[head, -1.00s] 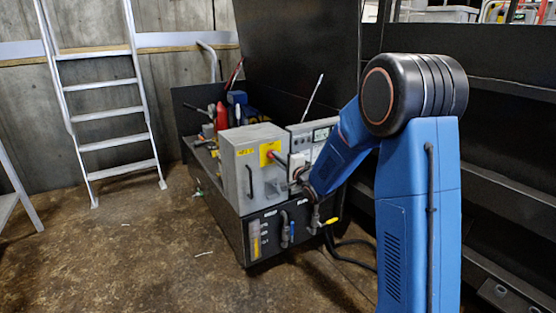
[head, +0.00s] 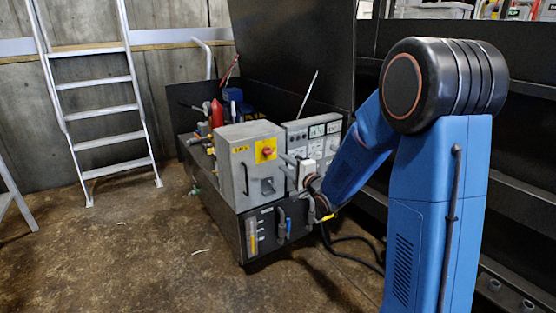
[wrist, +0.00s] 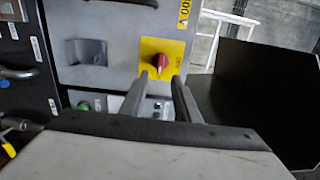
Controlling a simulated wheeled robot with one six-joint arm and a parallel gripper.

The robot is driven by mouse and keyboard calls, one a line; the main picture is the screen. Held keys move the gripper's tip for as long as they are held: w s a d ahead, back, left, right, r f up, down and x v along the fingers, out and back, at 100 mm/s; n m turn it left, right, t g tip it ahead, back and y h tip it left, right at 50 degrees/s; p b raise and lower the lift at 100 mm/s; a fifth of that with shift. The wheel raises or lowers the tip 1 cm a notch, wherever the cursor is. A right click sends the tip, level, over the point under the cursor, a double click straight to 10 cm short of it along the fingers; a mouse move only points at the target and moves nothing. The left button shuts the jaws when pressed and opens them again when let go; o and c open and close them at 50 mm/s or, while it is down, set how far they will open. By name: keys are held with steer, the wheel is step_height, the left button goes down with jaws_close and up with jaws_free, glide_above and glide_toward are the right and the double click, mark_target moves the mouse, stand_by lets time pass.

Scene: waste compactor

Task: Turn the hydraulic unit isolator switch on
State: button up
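The isolator switch (head: 266,150) is a red knob on a yellow plate, on the front of a grey box (head: 236,172) on the hydraulic unit. In the wrist view the switch (wrist: 160,61) is straight ahead of my gripper (wrist: 162,79). My gripper's two fingers are spread with a gap between them, and the lower part of the knob shows just beyond the tips. I cannot tell whether the tips touch the plate. In the head view my gripper (head: 285,160) is just right of the switch, and nothing is held.
A panel with gauges (head: 317,131) stands right of the grey box, close to my wrist. Hoses and a yellow-handled valve (head: 326,218) are below. A dark raised panel (head: 290,50) stands behind the unit. A ladder (head: 98,110) leans at the left; the floor before it is open.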

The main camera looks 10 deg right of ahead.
steer(key=v, duration=0.9)
steer(key=shift+s, duration=0.2)
steer(key=s+d+r+n+g+h, duration=0.1)
steer(key=s+d+n+g+h, duration=0.2)
steer(key=s, duration=0.4)
steer(key=s+d+r+n+g+h, duration=0.1)
steer(key=s+d+n+g+h, duration=0.2)
steer(key=s, duration=0.5)
steer(key=s+a+f+n+g, duration=0.1)
steer(key=s+a+n+g, duration=0.1)
steer(key=s, duration=1)
steer(key=s+a+f+n+g, duration=0.1)
steer(key=s+a+n+g, duration=0.2)
steer(key=s+n, duration=0.3)
steer(key=s+g, duration=0.1)
steer(key=s, duration=0.4)
steer(key=shift+s+a+n, duration=0.25)
steer(key=shift+s+n, duration=0.05)
steer(key=shift+s, duration=0.1)
